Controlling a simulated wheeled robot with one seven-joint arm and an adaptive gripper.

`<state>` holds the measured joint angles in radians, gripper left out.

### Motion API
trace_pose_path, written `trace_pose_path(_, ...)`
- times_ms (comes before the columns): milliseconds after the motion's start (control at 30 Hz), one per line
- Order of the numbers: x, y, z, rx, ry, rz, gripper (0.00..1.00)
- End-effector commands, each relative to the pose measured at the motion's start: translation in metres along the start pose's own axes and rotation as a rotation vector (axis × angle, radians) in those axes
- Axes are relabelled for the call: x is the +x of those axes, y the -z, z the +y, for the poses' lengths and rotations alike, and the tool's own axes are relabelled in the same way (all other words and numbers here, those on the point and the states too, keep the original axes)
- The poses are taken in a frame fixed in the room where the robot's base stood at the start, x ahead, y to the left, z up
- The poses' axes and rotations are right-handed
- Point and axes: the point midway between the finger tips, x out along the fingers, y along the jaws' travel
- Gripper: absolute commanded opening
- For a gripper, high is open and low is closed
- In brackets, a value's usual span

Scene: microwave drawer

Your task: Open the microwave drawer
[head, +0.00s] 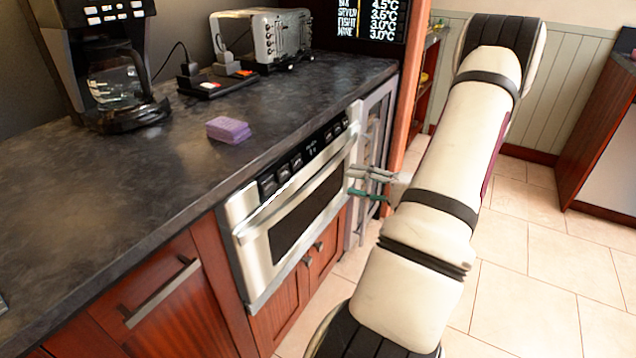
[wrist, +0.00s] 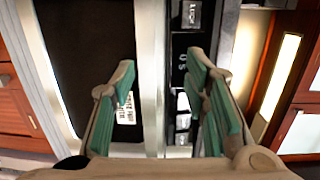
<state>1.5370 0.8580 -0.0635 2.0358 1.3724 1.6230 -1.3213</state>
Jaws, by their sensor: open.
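The microwave drawer (head: 296,214) is built in under the counter, with a stainless front and a dark window. It looks closed, and its silver handle bar (head: 292,196) runs along the upper part of the front. My gripper (head: 354,182) is in front of the drawer's right end, fingers apart and empty. In the wrist view my gripper (wrist: 160,76) has its green-padded fingers on either side of the silver handle strip (wrist: 149,60). The dark window (wrist: 85,60) is to the left and the button panel (wrist: 184,90) to the right. I cannot tell whether the fingers touch the front.
The dark counter (head: 120,200) above holds a coffee maker (head: 108,70), a toaster (head: 272,38) and a purple sponge block (head: 228,130). Wooden cabinets (head: 165,315) flank the drawer at left and below. Tiled floor (head: 540,270) is open at the right.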

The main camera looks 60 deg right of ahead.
Motion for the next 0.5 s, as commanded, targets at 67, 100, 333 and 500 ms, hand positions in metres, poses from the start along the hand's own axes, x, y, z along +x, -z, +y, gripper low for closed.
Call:
trace_pose_path(67,-0.016,0.012,0.019,-0.003,0.028,0.07,0.42)
trace_pose_path(100,-0.021,0.016,0.023,-0.007,0.037,0.091,0.42)
trace_pose_path(333,-0.017,0.022,0.027,-0.015,0.048,0.12,0.42)
trace_pose_path(500,0.013,0.025,0.026,-0.014,0.048,0.116,0.42)
